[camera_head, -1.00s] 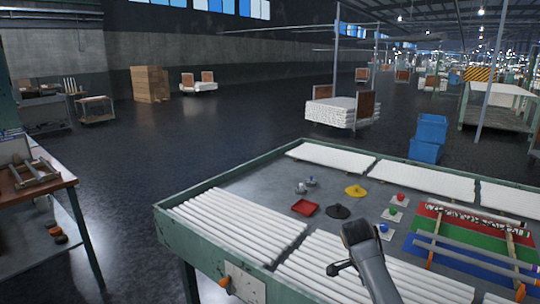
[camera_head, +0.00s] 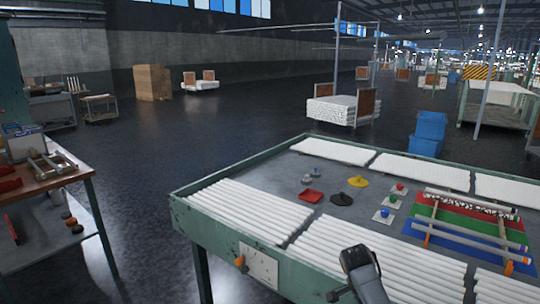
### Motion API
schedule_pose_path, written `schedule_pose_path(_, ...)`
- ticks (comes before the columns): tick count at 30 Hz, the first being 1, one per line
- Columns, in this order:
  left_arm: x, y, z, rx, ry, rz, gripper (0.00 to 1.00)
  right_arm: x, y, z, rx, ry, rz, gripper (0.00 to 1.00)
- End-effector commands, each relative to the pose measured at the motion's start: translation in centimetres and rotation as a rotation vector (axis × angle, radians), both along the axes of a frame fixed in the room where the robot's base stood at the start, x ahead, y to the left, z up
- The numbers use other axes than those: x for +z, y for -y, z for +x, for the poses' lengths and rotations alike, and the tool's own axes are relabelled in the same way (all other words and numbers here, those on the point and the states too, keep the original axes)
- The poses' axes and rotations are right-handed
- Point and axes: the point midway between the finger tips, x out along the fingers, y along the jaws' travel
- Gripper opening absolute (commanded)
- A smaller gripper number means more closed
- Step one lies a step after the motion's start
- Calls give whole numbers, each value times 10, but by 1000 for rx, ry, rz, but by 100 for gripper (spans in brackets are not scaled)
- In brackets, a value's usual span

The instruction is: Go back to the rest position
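A dark grey and black part of one of my arms (camera_head: 362,272) rises from the bottom edge, right of the middle, in front of the white tubes on the green-framed table (camera_head: 235,235). I cannot tell which arm it is. No gripper fingers show, and nothing is seen held.
White tubes (camera_head: 235,212) lie along the table's near and far sides. Between them are a red tray (camera_head: 311,196), yellow (camera_head: 358,181) and black (camera_head: 341,198) pieces, and coloured mats (camera_head: 470,221) bearing rods. A workbench (camera_head: 60,180) stands left; open floor (camera_head: 150,150) lies between.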

Motion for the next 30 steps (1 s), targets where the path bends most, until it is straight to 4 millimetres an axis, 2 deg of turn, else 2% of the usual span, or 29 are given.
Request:
schedule_pose_path(1,0,0,5,0,7,-1,40,-16,0,-6,27,-15,1,62)
schedule_pose_path(4,1,1,13,0,20,-2,40,-47,-2,-16,93,-38,5,62)
schedule_pose_path(8,1,2,14,0,22,-3,40,-94,-4,-35,193,-73,15,62)
schedule_pose_path(11,1,2,10,0,16,-2,40,-141,-7,-60,293,-106,24,62)
schedule_pose_path(14,0,1,5,0,9,-2,40,-199,-11,-98,421,-146,42,62)
schedule_pose_path(15,0,1,4,0,7,-2,40,-224,-13,-117,478,-160,51,62)
schedule_pose_path(17,0,1,3,0,6,-2,40,-258,-16,-148,563,-181,64,62)
schedule_pose_path(18,0,1,3,0,6,-2,40,-280,-18,-170,617,-194,74,62)
schedule_pose_path(20,0,1,3,0,6,-2,40,-310,-22,-205,697,-210,87,62)
schedule_pose_path(21,0,2,3,0,6,-2,40,-329,-24,-230,749,-219,95,62)
schedule_pose_path(23,0,2,3,0,5,-2,40,-354,-27,-268,825,-230,109,62)
schedule_pose_path(24,0,2,3,0,5,-2,40,-370,-29,-295,874,-240,118,62)
schedule_pose_path(26,0,2,3,0,5,-2,40,-390,-32,-337,948,-249,130,62)
schedule_pose_path(27,0,2,3,0,5,-2,40,-402,-33,-365,994,-254,138,62)
schedule_pose_path(30,0,2,3,0,5,-2,40,-424,-37,-434,1104,-262,152,62)
